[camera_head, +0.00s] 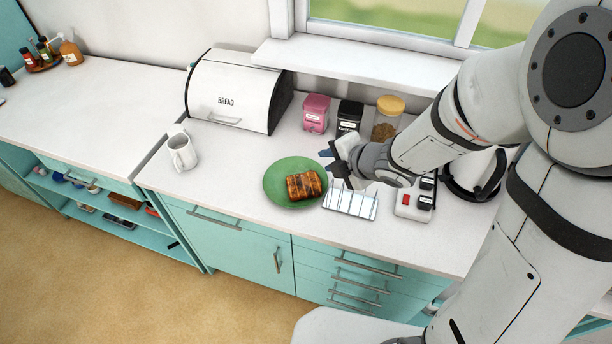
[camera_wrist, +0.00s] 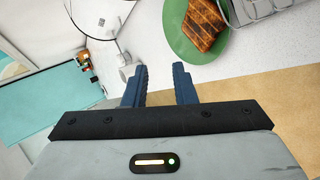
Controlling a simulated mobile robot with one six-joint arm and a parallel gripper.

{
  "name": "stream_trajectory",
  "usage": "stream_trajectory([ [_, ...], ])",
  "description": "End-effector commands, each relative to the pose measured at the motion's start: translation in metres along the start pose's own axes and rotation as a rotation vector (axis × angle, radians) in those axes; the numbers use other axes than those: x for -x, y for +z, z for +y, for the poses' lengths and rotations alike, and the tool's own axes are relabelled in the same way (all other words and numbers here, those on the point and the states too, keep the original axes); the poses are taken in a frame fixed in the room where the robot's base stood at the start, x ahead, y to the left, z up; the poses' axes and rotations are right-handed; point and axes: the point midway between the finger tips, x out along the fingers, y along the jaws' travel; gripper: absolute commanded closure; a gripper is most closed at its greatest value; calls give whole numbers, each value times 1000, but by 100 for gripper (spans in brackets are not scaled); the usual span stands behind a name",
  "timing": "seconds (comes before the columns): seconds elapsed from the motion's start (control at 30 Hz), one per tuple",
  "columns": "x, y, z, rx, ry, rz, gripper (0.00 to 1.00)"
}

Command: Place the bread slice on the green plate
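The bread slice (camera_head: 304,185), browned with dark grill stripes, lies flat on the green plate (camera_head: 275,181) on the white counter. In the wrist view the bread slice (camera_wrist: 203,24) and the green plate (camera_wrist: 176,42) show at the top right. My gripper (camera_head: 329,161) is above and to the right of the plate, apart from the bread. Its two blue fingers (camera_wrist: 160,88) stand apart in the wrist view, with nothing between them.
A wire toast rack (camera_head: 350,203) stands right of the plate. A white mug (camera_head: 182,152) is at the left, and a white bread box (camera_head: 237,92) is behind. Canisters (camera_head: 316,113) and a jar (camera_head: 388,117) stand at the back. A small switch box (camera_head: 413,201) is at the right.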

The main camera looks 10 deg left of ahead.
Motion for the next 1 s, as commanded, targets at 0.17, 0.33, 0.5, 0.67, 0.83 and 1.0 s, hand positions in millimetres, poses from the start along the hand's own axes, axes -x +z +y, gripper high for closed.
stream_trajectory([
  [0.17, 4, 0, 2, 0, -1, 0, 76],
  [0.33, 4, 1, 1, -5, -1, -6, 76],
  [0.5, 21, 36, -4, -172, -17, -161, 76],
  [0.67, 77, 91, -32, -613, -25, -474, 76],
  [0.83, 149, 106, -80, -1192, 5, -752, 76],
  [1.0, 196, 70, -124, -1761, 27, -886, 76],
])
